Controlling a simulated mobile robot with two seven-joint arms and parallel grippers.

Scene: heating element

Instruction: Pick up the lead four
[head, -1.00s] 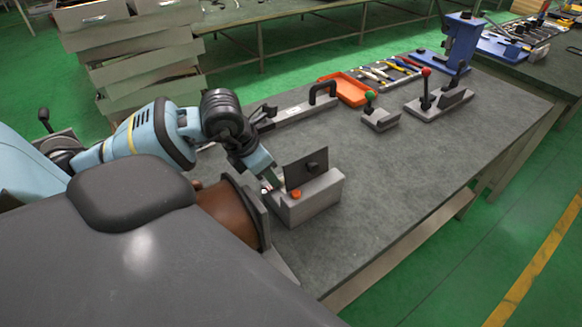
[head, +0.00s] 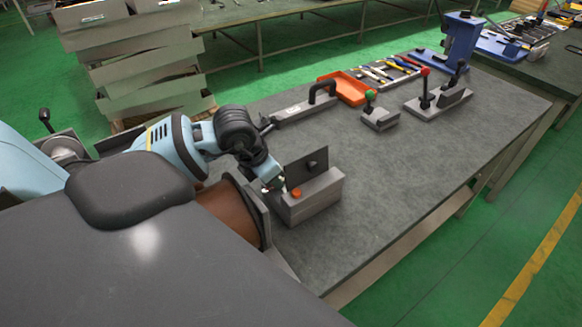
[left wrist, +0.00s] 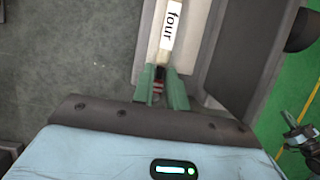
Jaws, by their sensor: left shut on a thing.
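The lead four (left wrist: 170,28), a pale strip with a white label reading "four", lies along a light grey block in the left wrist view. My left gripper (left wrist: 161,88) has its green fingers shut on the dark and reddish end of the lead. In the head view my left gripper (head: 273,184) is low at the left end of a grey block (head: 314,200) with an upright dark plate (head: 306,166) and an orange button (head: 296,192). The lead itself is too small to make out there. My right gripper is not in view.
A long grey bar with a black handle (head: 322,91), an orange tray (head: 350,88), a green-knobbed block (head: 381,117) and a red-knobbed lever fixture (head: 437,101) stand farther back on the dark workbench (head: 400,170). The bench's middle and right front are clear.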

